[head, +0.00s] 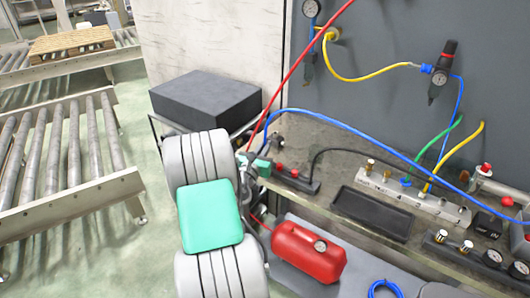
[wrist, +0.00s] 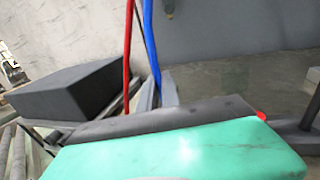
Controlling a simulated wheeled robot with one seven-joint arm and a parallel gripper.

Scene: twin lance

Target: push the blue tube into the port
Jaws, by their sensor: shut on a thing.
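The blue tube (head: 365,135) arcs across the bench from the right, and its left end drops to my gripper (head: 258,163). My gripper is at the bench's left end, partly hidden by my arm, and is shut on the blue tube near that end. A black block with red fittings (head: 297,182) lies just right of my gripper. I cannot tell which opening is the port.
A red tube (head: 297,68) runs down close to my gripper. A metal manifold (head: 415,198) with green and yellow tubes stands to the right, behind a dark tray (head: 371,213). A red tank (head: 308,252) sits below the bench. A black box (head: 205,98) stands behind my arm.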

